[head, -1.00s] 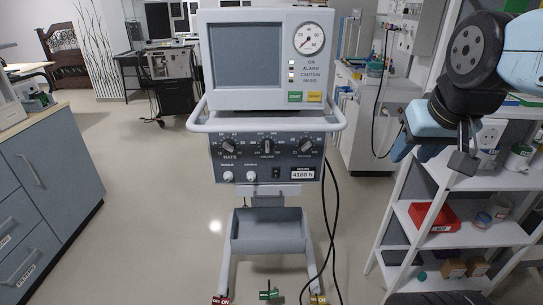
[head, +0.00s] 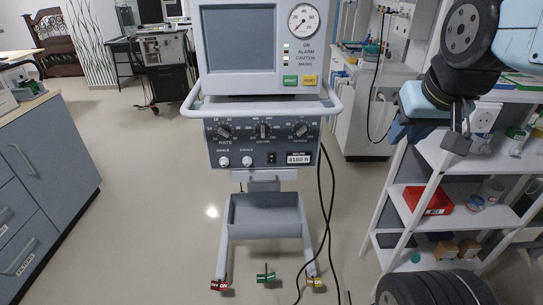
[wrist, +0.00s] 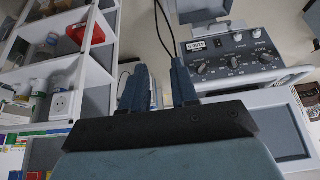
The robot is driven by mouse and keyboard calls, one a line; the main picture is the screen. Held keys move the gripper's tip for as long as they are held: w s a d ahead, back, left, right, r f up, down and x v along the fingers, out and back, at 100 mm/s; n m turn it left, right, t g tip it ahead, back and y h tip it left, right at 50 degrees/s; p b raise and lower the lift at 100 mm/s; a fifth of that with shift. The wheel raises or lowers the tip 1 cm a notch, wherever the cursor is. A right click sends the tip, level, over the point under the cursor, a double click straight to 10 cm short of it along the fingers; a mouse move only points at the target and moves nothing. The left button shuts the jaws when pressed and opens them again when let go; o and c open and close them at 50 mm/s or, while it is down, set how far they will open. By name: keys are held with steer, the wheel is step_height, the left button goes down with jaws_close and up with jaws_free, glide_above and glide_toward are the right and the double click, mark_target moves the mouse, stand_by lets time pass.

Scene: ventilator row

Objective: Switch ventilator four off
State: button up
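A grey ventilator (head: 262,128) stands upright in the middle of the head view, with a dark screen and round gauge on top. Its lower panel has three black knobs, two small white knobs and a small dark rocker switch (head: 271,158) beside an hour-counter label (head: 299,158). I cannot read the switch's position, and I see no number four on the unit. My gripper (head: 457,135) is right of the ventilator, apart from it. In the wrist view my gripper (wrist: 160,88) has its two fingers apart with nothing between them; the switch (wrist: 217,42) lies beyond them.
A white shelf rack (head: 410,205) stands right, a grey cabinet (head: 45,165) left. Floor between cabinet and ventilator is clear.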

steer(key=w+a+f, duration=0.1)
steer(key=w+f, duration=0.1)
steer(key=w, duration=0.1)
steer(key=w+a+f+n+y, duration=0.1)
steer(key=w+a, duration=0.1)
steer(key=w, duration=0.1)
steer(key=w+a+f+y, duration=0.1)
steer(key=w+a+f, duration=0.1)
steer(key=w, duration=0.1)
steer(key=shift+w+a+f, duration=0.1)
steer(key=shift+f, duration=0.2)
jaws_close()
steer(key=w+a+f+n, duration=0.1)
steer(key=w+a+f, duration=0.55)
steer(key=f, duration=0.25)
steer(key=w+a+f+n+t+h, duration=0.2)
steer(key=w+a+f, duration=0.1)
steer(key=f, duration=0.8)
steer(key=w+a+f+n+t+h, duration=0.1)
steer(key=w+a+f+n+h, duration=0.15)
steer(key=f, duration=0.95)
steer(key=s+a+r+n+t+y, duration=0.1)
steer(key=a+r+n+t+y, duration=0.2)
steer(key=a+n+t, duration=0.3)
steer(key=n+t, duration=0.4)
steer(key=n, duration=0.2)
steer(key=shift+s+a+t, duration=0.2)
steer(key=shift+a+t, duration=0.05)
steer(key=shift+t, duration=0.15)
